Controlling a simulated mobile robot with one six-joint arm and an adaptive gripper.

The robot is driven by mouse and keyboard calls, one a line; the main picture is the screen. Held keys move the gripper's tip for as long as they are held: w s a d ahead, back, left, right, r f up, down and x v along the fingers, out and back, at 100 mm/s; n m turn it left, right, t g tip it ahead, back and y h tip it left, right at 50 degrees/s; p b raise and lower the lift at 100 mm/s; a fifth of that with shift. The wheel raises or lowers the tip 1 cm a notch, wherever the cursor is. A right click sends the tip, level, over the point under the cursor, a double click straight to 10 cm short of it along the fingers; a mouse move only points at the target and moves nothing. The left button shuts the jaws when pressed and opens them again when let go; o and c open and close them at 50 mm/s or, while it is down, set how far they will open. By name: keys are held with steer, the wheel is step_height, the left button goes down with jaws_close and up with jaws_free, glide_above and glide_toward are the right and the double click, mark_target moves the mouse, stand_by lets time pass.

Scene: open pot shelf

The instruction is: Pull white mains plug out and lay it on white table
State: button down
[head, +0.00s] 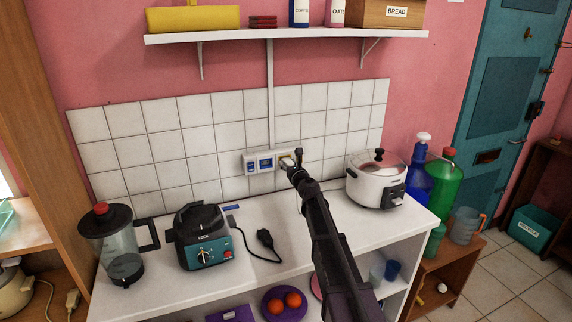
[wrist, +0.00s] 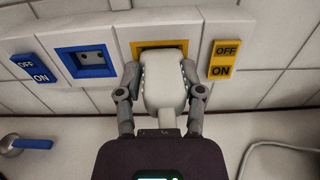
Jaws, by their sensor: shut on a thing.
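The white mains plug (wrist: 165,88) is at the yellow-framed socket (wrist: 158,46), straight in front of it. I cannot tell how deep its pins sit. My gripper (wrist: 161,78) is shut on the plug, one finger on each side; it also shows in the head view (head: 290,166), at the wall sockets, where it mostly hides the plug. The white table (head: 300,238) stands below the sockets, with its top running along the tiled wall.
A blue-framed socket (wrist: 88,60) is left of the yellow one, with blue and yellow switches beside them. On the table are a blender jug (head: 122,245), a teal appliance (head: 203,238), a loose black plug (head: 265,238) and a white cooker (head: 376,182). A shelf (head: 290,33) hangs above.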

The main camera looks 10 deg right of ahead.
steer(key=shift+v, duration=1.45)
steer(key=shift+s+d, duration=0.25)
steer(key=shift+s, duration=0.45)
steer(key=shift+s+d, duration=0.1)
steer(key=shift+s, duration=0.2)
steer(key=shift+s, duration=0.3)
steer(key=shift+d+f, duration=0.1)
steer(key=shift+d, duration=0.05)
steer(key=s+d+f+n+g+y+b, duration=0.1)
steer(key=d+f+g, duration=0.1)
steer(key=d, duration=0.3)
steer(key=s+d+f+n+g+y+b, duration=0.1)
steer(key=s+d+f+n+g+y, duration=0.1)
steer(key=d, duration=0.3)
steer(key=s+d+f+n+g+y+b, duration=0.1)
steer(key=d+f+n+g+y, duration=0.1)
steer(key=d+f, duration=0.2)
steer(key=shift+s+d+f, duration=0.15)
steer(key=shift+d+f, duration=0.1)
steer(key=shift+d, duration=0.2)
